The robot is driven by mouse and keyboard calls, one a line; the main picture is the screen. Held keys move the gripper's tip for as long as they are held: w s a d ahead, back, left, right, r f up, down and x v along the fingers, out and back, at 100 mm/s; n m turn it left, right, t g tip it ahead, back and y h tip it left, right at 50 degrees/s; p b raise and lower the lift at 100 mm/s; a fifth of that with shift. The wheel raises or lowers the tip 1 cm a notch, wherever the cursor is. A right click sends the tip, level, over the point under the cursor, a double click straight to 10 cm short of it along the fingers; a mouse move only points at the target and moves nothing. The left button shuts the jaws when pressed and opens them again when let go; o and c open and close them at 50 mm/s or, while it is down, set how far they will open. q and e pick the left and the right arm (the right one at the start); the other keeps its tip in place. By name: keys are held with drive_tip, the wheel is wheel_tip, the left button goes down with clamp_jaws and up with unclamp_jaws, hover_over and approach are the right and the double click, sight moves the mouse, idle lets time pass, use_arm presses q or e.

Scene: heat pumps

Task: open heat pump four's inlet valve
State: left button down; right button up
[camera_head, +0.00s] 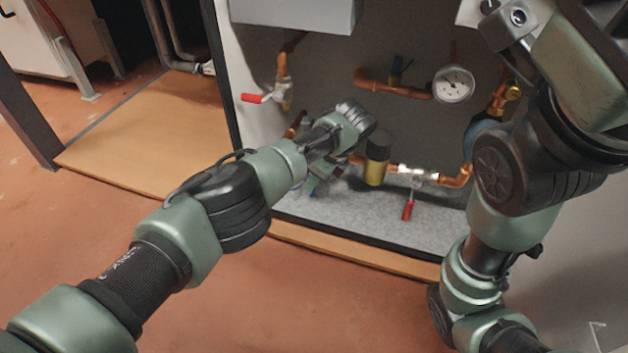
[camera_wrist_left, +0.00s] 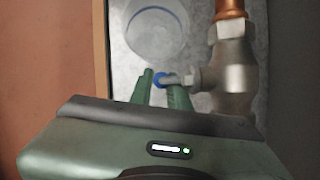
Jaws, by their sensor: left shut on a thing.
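My left gripper (camera_head: 322,184) reaches low into the heat pump cabinet, partly hidden behind my own wrist in the head view. In the left wrist view its two green fingers (camera_wrist_left: 164,92) are shut on the blue valve handle (camera_wrist_left: 160,80). The handle's metal stem runs to a grey metal valve body (camera_wrist_left: 237,75), with a copper pipe (camera_wrist_left: 232,9) above it. In the head view this valve is mostly hidden by the gripper. I cannot tell a number on the heat pump. My right arm stands at the right; its fingers are not in view.
A red-handled valve (camera_head: 268,97) is at upper left in the cabinet, and another red handle (camera_head: 408,210) hangs lower right. A pressure gauge (camera_head: 454,84), a brass-bodied fitting (camera_head: 376,170) and copper pipes (camera_head: 395,91) are close by. The orange floor (camera_head: 115,235) in front is clear.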

use_arm(q)
drive_tip(key=shift+s+f, duration=0.1)
idle(0.7)
drive_tip(key=h+p, duration=0.1)
drive_tip(key=d+h+p, duration=0.1)
drive_tip(key=p, duration=0.1)
drive_tip(key=r+g+h+p, duration=0.1)
drive_tip(key=p, duration=0.1)
drive_tip(key=shift+s+d, duration=0.15)
drive_tip(key=shift+s, duration=0.1)
drive_tip(key=shift+s+d+g+h, duration=0.1)
drive_tip(key=shift+d+g+h, duration=0.15)
drive_tip(key=shift+h, duration=0.4)
drive_tip(key=shift+d+g+h, duration=0.15)
drive_tip(key=shift+d+h, duration=0.05)
drive_tip(key=shift+h, duration=0.45)
drive_tip(key=c, duration=1.3)
unclamp_jaws()
drive_tip(key=shift+c, duration=0.2)
drive_tip(key=shift+a+y, duration=0.1)
drive_tip(key=shift+y, duration=0.2)
